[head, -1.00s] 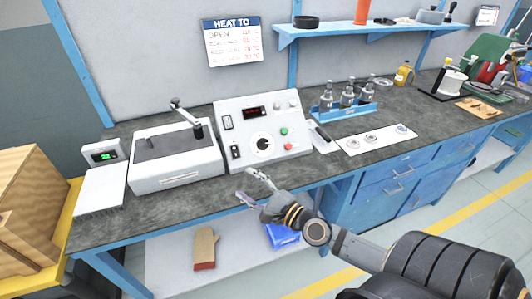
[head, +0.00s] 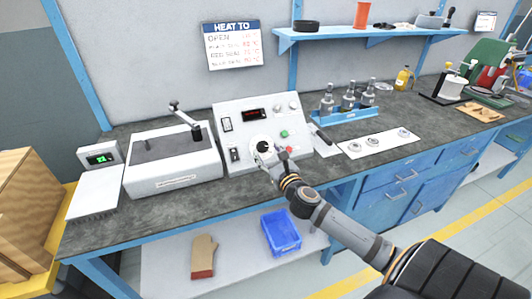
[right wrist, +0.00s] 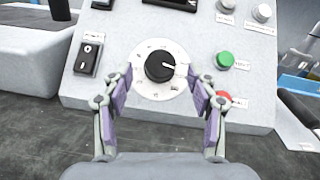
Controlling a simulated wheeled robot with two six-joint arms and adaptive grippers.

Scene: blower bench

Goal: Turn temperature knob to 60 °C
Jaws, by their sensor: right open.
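The temperature knob (right wrist: 160,66) is black with a white pointer line, on a round white dial (right wrist: 150,88) on the sloped front of a grey control box (head: 235,112). In the head view the right gripper (head: 270,157) is in front of the box and partly covers the dial. My left gripper is not in view.
A red display (head: 255,114) sits above the dial. A green button (right wrist: 225,60) and a red button (right wrist: 224,98) are close to the right finger. A black rocker switch (right wrist: 87,55) is to the left. A heater unit (head: 172,160) stands left of the box.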

